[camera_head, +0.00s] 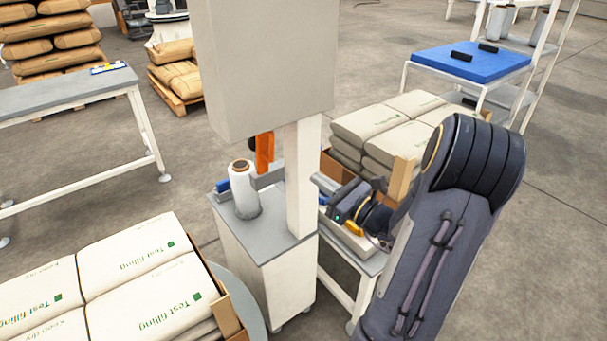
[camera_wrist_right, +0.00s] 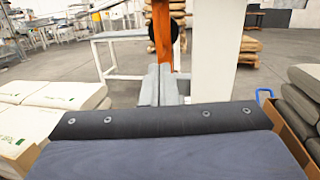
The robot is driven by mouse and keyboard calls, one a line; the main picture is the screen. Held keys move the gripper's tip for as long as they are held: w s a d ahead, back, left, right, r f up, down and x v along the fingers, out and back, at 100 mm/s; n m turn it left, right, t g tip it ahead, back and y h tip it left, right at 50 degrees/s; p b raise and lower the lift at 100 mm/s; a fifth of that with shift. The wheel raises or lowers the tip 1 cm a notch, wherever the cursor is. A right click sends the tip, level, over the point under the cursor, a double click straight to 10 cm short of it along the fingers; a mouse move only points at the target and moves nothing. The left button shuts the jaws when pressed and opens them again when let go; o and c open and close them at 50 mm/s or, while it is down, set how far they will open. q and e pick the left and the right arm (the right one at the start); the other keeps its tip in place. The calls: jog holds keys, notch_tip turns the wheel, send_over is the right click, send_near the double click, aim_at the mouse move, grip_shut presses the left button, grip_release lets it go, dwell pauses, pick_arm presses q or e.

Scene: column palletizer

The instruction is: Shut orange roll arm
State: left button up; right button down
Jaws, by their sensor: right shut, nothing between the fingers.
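The orange roll arm (camera_head: 264,153) hangs upright below the large grey box of the wrapping machine, behind the white film roll (camera_head: 243,188). In the right wrist view the orange arm (camera_wrist_right: 162,35) stands straight ahead of the fingertips, with a dark round part beside it. My right gripper (camera_wrist_right: 160,82) is shut and empty. Its tips overlap the lower part of the orange arm in that view; I cannot tell whether they touch it. In the head view my right gripper (camera_head: 268,179) reaches left past the white post, which hides part of it. My left gripper is not in view.
The white post (camera_head: 302,180) and grey-topped cabinet (camera_head: 277,243) stand close to my right gripper. Sacks (camera_head: 150,275) are stacked at lower left, and more (camera_head: 392,125) behind my right arm. A table (camera_head: 65,92) stands at left. Open floor lies between.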

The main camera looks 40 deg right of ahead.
aim_at(272, 142)
jog(key=w, duration=0.4)
jog(key=w+a+r+p, duration=0.1)
jog(key=w, duration=0.7)
jog(key=shift+w+a+r, duration=0.25)
jog(key=shift+w+r, duration=0.05)
jog(key=shift+r, duration=0.05)
jog(key=w+r+p, duration=0.1)
jog(key=p, duration=0.1)
jog(key=w+r+g+p, duration=0.1)
jog(key=w, duration=0.1)
jog(key=shift+w+d+p, duration=0.15)
jog(key=shift+p, duration=0.2)
jog(key=shift+w+r+g, duration=0.1)
jog(key=shift+w+g, duration=0.2)
jog(key=shift+w, duration=0.05)
jog(key=shift+d, duration=0.1)
